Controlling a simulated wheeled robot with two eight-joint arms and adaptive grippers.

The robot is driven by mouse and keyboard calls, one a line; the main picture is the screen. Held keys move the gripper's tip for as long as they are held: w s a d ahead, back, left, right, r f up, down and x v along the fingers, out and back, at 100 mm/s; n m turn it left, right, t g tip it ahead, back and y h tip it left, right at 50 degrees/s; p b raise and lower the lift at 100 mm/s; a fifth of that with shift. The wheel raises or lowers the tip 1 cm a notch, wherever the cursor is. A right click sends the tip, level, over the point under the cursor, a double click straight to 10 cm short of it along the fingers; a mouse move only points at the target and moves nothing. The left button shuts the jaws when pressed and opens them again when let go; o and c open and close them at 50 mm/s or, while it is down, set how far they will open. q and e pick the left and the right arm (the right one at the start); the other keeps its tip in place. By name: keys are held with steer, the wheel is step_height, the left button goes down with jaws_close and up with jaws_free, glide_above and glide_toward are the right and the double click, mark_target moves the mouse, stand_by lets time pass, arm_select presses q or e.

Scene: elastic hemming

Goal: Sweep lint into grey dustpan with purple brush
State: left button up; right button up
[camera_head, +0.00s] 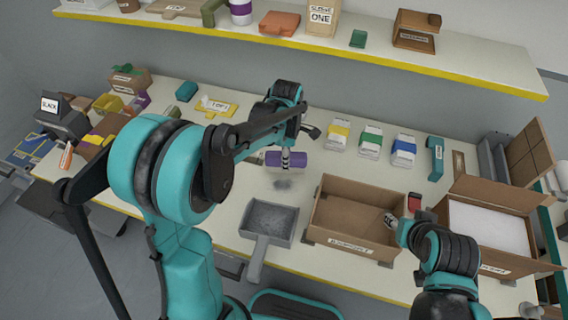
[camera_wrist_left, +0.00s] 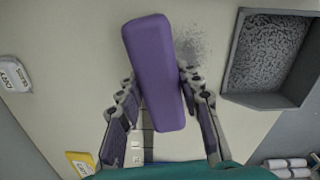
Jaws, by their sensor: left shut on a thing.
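The purple brush (camera_head: 286,159) is held in my left gripper (camera_head: 291,146) above the table. In the left wrist view the brush (camera_wrist_left: 155,70) lies lengthwise between the two fingers of my left gripper (camera_wrist_left: 160,104), which are shut on it. A grey patch of lint (camera_head: 283,184) lies on the table just in front of the brush. The lint (camera_wrist_left: 193,45) shows beside the brush in the wrist view. The grey dustpan (camera_head: 251,216) lies nearer the front edge, its handle toward me; its speckled tray (camera_wrist_left: 233,75) is right of the lint. My right arm is at lower right; its finger state is unclear.
An open cardboard box (camera_head: 313,221) stands right of the dustpan, with another box (camera_head: 490,259) beyond it. Labelled packs (camera_head: 370,144) stand behind. A yellow-edged shelf (camera_head: 420,65) runs above the back. The table around the lint is clear.

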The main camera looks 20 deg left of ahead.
arm_select(q)
steer(key=shift+s, duration=0.1)
steer(key=shift+f+b, duration=1.3)
steer(key=shift+f, duration=0.4)
steer(key=shift+r, duration=0.1)
steer(key=shift+s+d, duration=0.1)
steer(key=shift+s, duration=1.75)
